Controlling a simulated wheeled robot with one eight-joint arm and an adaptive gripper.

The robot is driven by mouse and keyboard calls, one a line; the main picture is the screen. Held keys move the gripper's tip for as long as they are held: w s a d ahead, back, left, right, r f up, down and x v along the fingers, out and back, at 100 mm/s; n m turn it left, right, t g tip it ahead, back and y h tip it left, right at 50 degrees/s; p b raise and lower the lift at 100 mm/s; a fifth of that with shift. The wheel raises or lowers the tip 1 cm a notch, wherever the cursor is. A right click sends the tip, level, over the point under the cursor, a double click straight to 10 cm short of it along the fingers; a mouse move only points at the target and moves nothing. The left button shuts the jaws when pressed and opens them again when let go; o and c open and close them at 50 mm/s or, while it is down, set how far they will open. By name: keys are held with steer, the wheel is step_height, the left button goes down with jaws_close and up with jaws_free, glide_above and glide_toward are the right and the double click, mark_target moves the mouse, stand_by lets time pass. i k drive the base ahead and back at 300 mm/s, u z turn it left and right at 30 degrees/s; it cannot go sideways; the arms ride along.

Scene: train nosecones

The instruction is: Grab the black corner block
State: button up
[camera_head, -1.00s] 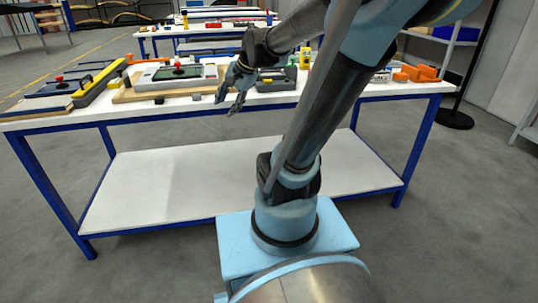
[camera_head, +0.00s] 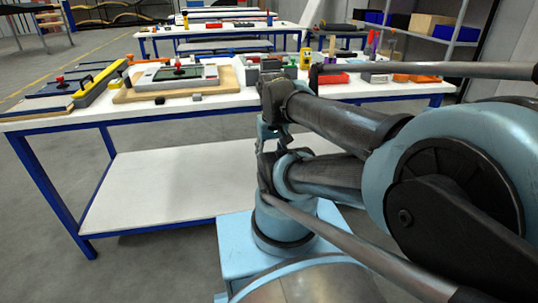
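A small black block (camera_head: 159,100), which looks like the black corner block, lies on the white table top (camera_head: 225,104) near its front edge, left of a small grey block (camera_head: 196,98). Its exact shape is too small to tell. My arm is folded in front of the table. Its end, with my gripper (camera_head: 266,135), seems to hang at the table's front edge, right of and apart from the black block. The fingers are dark and merge with my arm links, so their opening does not show.
A wooden board (camera_head: 228,82) with a grey unit stands behind the blocks. Grey and yellow fixtures (camera_head: 100,82) stand at the left. A red tray (camera_head: 333,78), a yellow bottle (camera_head: 305,58) and orange parts (camera_head: 415,78) lie to the right. The table's front strip is mostly clear.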

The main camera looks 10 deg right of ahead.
mark_target(160, 100)
steer(key=z, duration=1.3)
steer(key=k, duration=0.75)
steer(key=u, duration=1.25)
steer(key=i, duration=0.55)
steer(key=u, duration=0.05)
